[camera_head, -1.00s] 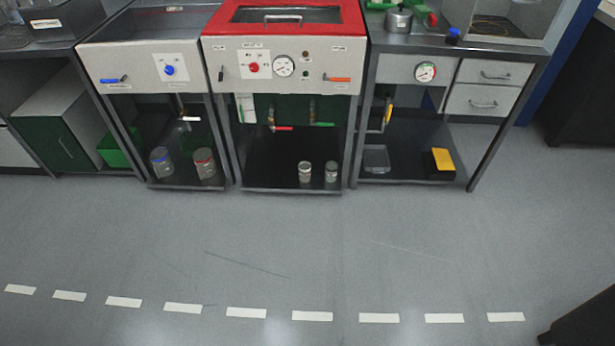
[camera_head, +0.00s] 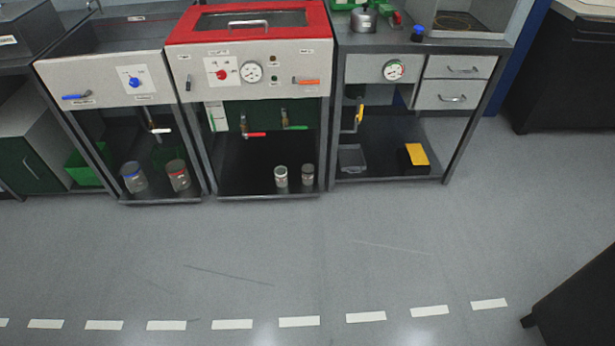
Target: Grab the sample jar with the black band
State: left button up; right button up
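Two small jars stand side by side on the lower shelf of the middle unit with the red top. The left small jar (camera_head: 281,177) has a pale lid. The right small jar (camera_head: 307,174) looks darker at its top. They are too small to tell for sure which has a black band. Two larger clear jars stand on the lower shelf of the left unit: a jar with a blue rim (camera_head: 133,177) and a jar with a red rim (camera_head: 178,175). Neither of my grippers is in view.
The middle unit's shelf edge (camera_head: 265,195) is low, with valve handles hanging above the jars. A clear tray (camera_head: 352,158) and a black and yellow box (camera_head: 414,158) lie on the right unit's shelf. Open grey floor (camera_head: 300,250) lies in front, with white dashes. Dark furniture stands at right.

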aim_at(308, 170)
jog(key=i+l+u, duration=0.1)
jog(key=i, duration=0.4)
jog(key=i+l+u, duration=0.15)
jog(key=i, duration=0.35)
